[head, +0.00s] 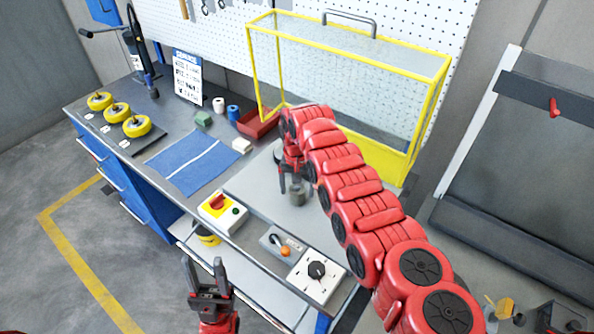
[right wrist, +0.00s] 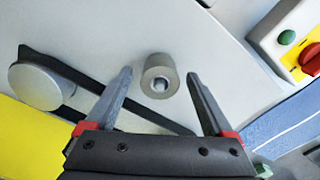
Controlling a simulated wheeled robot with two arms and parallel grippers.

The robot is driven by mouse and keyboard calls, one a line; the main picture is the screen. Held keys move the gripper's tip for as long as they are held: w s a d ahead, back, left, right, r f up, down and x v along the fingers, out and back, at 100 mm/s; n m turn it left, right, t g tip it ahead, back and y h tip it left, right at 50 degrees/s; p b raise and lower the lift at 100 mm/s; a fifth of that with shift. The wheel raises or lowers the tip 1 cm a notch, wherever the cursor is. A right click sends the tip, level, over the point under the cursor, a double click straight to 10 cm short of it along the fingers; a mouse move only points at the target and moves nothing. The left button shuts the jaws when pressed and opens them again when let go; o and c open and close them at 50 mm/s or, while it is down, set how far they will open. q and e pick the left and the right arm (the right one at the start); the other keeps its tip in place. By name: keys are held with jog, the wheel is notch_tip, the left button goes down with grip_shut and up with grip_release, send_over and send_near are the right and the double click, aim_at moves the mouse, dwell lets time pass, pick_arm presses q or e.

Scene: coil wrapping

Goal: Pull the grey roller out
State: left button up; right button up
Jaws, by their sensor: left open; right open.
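The grey roller (head: 297,197) is a short upright cylinder on the grey plate of the workbench. In the right wrist view the grey roller (right wrist: 161,74) shows its round end with a hole in the middle. My right gripper (head: 292,188) is open and close to the roller. In the right wrist view its two fingers (right wrist: 160,82) stand apart, one on each side of the roller, with gaps between. My left gripper (head: 206,270) is open and empty, low in front of the bench.
A yellow-framed clear guard (head: 425,130) stands behind the right arm. A larger silver disc (right wrist: 36,87) and a dark belt or slot lie near the roller. A red-and-yellow switch box (head: 220,211), a knob box (head: 317,274) and a blue mat (head: 195,160) are nearby.

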jog(key=shift+f, duration=1)
jog(key=shift+s, duration=0.1)
grip_shut()
